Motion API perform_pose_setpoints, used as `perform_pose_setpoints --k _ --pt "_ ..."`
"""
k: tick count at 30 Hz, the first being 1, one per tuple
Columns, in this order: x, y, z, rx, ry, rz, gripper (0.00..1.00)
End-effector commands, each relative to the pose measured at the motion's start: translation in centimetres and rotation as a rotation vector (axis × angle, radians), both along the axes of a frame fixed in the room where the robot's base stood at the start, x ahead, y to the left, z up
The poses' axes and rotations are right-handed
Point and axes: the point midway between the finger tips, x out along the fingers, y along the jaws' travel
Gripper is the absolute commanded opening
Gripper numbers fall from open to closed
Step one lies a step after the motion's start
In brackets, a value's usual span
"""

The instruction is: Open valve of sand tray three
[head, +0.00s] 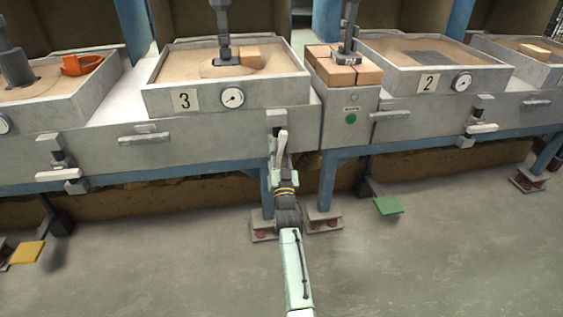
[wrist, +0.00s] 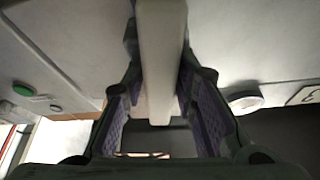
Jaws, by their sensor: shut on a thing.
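Sand tray three (head: 165,85) is the grey tray with the plate marked 3 (head: 185,100) and a round gauge (head: 232,98) on its front. Its valve (head: 277,121) is on the panel below the tray's right end. The valve's white lever (head: 282,142) points steeply down from the valve toward me, slightly tilted. My gripper (head: 281,160) is shut on this lever. In the wrist view the lever (wrist: 160,45) runs between both finger pads, which press on its sides. The fingers hide part of the lever.
Tray two (head: 405,85) stands to the right, with its white lever (head: 482,128) lying nearly level. The left tray's lever (head: 58,174) is also nearly level. A green button (head: 351,118) is on the box right of my gripper. Pedals lie low, yellow (head: 27,252) and green (head: 388,206).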

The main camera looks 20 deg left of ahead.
Motion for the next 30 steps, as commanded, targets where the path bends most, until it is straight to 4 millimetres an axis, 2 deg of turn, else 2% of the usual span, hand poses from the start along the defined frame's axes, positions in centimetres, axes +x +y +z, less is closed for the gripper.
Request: perform_pose_setpoints --k 10,28,29,30 --pt "0.2 -0.21 0.1 -0.141 -0.096 -0.004 0.0" --pt "0.18 -0.09 0.27 -0.174 -0.117 -0.002 0.0" --pt "0.18 -0.08 0.28 -0.174 -0.117 -0.002 0.27" --pt "0.18 -0.08 0.3 -0.174 -0.117 -0.002 0.3"
